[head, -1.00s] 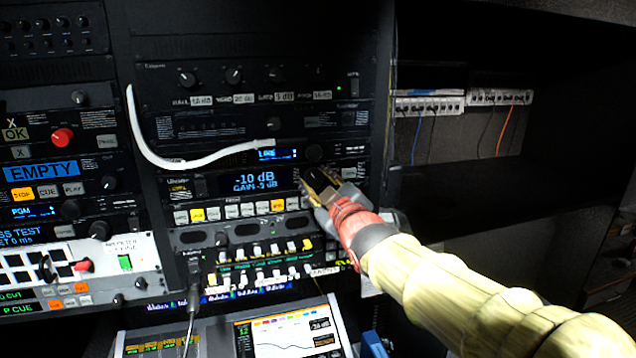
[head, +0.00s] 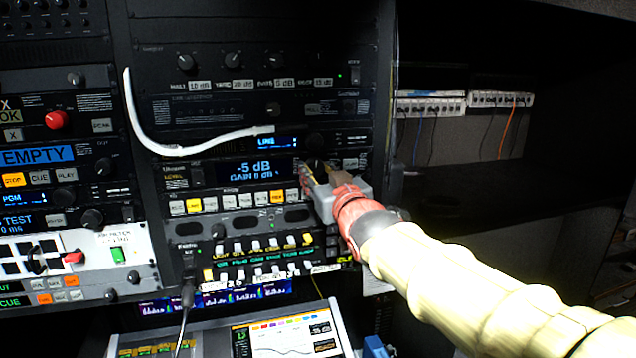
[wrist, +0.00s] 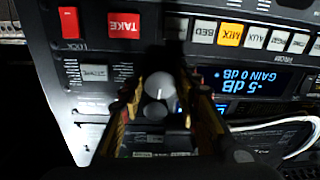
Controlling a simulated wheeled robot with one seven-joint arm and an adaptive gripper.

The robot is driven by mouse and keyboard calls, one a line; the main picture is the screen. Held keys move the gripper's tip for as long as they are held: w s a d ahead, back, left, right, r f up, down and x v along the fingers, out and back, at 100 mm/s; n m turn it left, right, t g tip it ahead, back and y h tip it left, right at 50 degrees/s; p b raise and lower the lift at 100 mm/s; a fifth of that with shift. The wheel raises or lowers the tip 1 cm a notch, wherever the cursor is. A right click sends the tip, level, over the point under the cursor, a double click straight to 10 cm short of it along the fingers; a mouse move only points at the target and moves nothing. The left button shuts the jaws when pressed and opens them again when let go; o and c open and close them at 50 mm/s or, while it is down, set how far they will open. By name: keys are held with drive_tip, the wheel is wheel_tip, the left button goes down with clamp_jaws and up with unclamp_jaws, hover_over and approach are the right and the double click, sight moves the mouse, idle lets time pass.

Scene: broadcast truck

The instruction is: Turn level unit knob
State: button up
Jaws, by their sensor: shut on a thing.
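The level unit's display (head: 258,170) is lit blue and reads -5 dB with GAIN 0 dB. It shows upside down in the wrist view (wrist: 260,82). The level knob (wrist: 160,88) is a round dark knob with a pale pointer mark, beside the display. My gripper (head: 313,174) is at the right end of the unit, with its fingers on either side of the knob. In the wrist view my gripper (wrist: 160,100) is shut on the knob. The fingers mostly hide the knob in the head view.
A white cable (head: 165,145) hangs in front of the rack left of the display. A row of buttons (head: 230,202) runs below the display. A red TAKE button (wrist: 124,25) is near my fingers. A dark open shelf (head: 470,180) lies to the right.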

drive_tip(key=m+b, duration=0.3)
drive_tip(key=m, duration=0.1)
drive_tip(key=shift+a+f+m, duration=0.1)
drive_tip(key=shift+f+m, duration=0.05)
drive_tip(key=shift+m, duration=0.25)
idle(0.4)
drive_tip(key=o, duration=1.2)
drive_tip(key=shift+c, duration=0.2)
drive_tip(key=shift+s, duration=0.1)
drive_tip(key=v, duration=1.2)
drive_tip(key=shift+a, duration=0.15)
